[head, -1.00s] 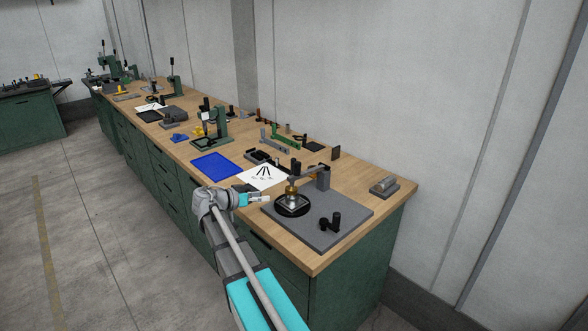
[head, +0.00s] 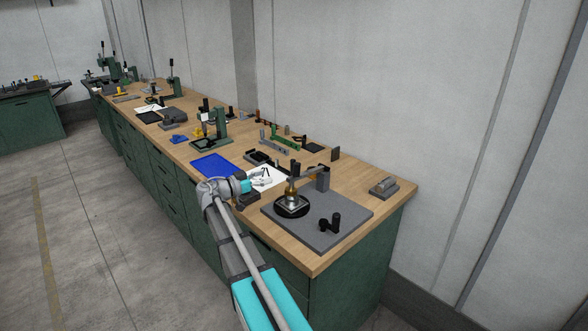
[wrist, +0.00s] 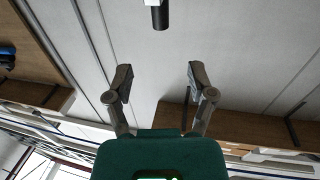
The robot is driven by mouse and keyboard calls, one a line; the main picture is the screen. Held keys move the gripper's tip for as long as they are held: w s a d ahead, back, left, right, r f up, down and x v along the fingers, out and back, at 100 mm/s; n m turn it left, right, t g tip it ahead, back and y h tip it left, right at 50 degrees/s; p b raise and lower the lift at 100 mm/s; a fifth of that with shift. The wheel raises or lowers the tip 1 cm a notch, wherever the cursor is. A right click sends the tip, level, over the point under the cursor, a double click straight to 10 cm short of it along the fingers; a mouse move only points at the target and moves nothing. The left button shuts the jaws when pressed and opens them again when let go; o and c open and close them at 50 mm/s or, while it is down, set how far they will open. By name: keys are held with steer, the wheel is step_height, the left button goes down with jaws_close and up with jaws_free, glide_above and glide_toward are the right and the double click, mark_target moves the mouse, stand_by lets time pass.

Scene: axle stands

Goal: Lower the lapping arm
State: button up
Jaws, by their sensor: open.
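The lapping machine has a grey base plate (head: 335,225) at the near end of the bench. A grey lapping arm (head: 308,173) reaches left from a grey post (head: 323,180) over a black round lap plate (head: 292,210), with a black knob and a brass-coloured part at its free end. I cannot tell whether the arm touches what lies on the plate. My gripper (head: 264,178) is left of the arm's free end, apart from it, above the white sheet. In the wrist view my gripper (wrist: 160,78) is open and empty. A black cylindrical piece (wrist: 159,18) shows beyond the fingers.
A black two-post piece (head: 330,222) stands on the base plate's front. A grey block (head: 384,186) lies on the bench's right end. A blue mat (head: 215,165), the white sheet (head: 264,181) and a green press (head: 213,130) are to the left. The wall runs behind the bench.

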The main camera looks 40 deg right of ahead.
mark_target(297, 167)
steer(key=d, duration=0.4)
steer(key=s+d, duration=0.1)
steer(key=d, duration=0.8)
steer(key=shift+s+d, duration=0.1)
steer(key=shift+s, duration=0.15)
steer(key=shift+c, duration=0.2)
jaws_close()
